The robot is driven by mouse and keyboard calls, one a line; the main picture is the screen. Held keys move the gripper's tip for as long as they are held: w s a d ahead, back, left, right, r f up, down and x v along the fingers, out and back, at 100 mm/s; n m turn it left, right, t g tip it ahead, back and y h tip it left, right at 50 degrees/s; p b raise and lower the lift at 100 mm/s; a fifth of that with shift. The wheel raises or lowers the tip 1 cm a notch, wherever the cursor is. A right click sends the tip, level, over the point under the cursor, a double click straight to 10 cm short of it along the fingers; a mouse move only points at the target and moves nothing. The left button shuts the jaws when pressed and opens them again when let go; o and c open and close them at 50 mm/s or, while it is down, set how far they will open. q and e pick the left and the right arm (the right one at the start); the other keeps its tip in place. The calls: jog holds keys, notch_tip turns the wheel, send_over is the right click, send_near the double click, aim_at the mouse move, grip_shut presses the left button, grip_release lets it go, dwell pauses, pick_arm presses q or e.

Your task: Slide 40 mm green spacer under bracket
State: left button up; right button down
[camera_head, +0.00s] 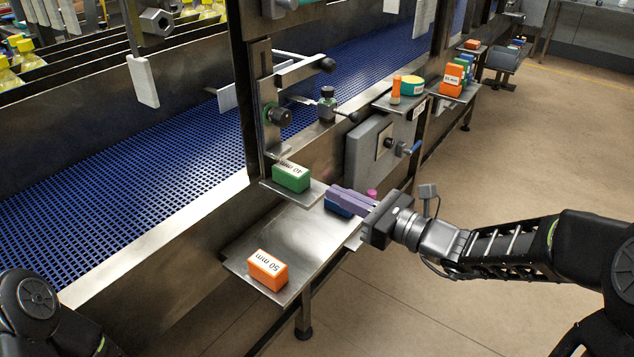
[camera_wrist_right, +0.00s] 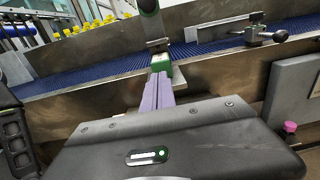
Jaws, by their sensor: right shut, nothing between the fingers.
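The green spacer (camera_head: 291,177), with a "40 mm" label on top, sits on a small metal plate (camera_head: 313,192) at the foot of the upright bracket (camera_head: 255,110). In the wrist view the green spacer (camera_wrist_right: 163,66) stands just beyond the purple fingertips, below the dark upright. My right gripper (camera_head: 332,192) is shut and empty, its purple fingers pointing left toward the spacer. I cannot tell whether they touch it. A blue block (camera_head: 337,209) lies partly hidden below the fingers. My left gripper is out of view; only part of that arm shows at lower left.
An orange "50 mm" block (camera_head: 267,270) stands at the near end of the steel shelf (camera_head: 298,238), whose middle is bare. The blue conveyor (camera_head: 120,180) runs behind a metal rail.

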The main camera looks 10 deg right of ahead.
aim_at(304, 178)
jog(key=x, duration=0.6)
jog(key=shift+p, duration=0.3)
jog(key=shift+b+x, duration=0.75)
jog(key=shift+x, duration=0.25)
jog(key=shift+r, duration=0.1)
jog(key=shift+s, duration=0.1)
